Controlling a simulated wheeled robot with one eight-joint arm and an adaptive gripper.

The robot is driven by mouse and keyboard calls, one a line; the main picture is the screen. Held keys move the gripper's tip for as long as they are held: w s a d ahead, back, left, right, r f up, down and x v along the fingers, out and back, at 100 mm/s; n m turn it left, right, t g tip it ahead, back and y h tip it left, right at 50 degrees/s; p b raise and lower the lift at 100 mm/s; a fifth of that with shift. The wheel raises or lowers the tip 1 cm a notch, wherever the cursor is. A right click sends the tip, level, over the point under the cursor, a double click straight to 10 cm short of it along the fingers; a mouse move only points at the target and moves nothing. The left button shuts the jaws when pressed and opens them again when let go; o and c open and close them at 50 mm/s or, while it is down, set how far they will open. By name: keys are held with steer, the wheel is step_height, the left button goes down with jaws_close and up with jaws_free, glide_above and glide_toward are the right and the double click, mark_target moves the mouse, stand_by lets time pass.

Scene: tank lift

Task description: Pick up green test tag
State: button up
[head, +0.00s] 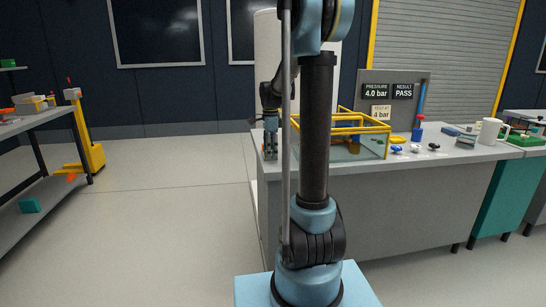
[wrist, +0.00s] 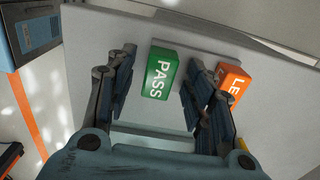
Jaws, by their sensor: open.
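The green test tag (wrist: 163,72), a block marked PASS, lies on the grey bench top in the wrist view. My gripper (wrist: 156,78) is open, with one finger on each side of the tag and gaps visible between them. I cannot tell how far the fingertips are above the bench. In the head view my gripper (head: 270,150) points down at the near left end of the bench; the green tag cannot be made out clearly there.
An orange tag (wrist: 232,85) lies close by on the right, partly hidden behind the right finger. In the head view, a yellow-framed glass tank (head: 367,147) stands on the bench (head: 420,165) to the right of my gripper. A mug (head: 490,132) stands farther right.

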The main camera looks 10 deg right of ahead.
steer(key=shift+f, duration=0.2)
steer(key=c, duration=1.1)
steer(key=shift+c, duration=0.2)
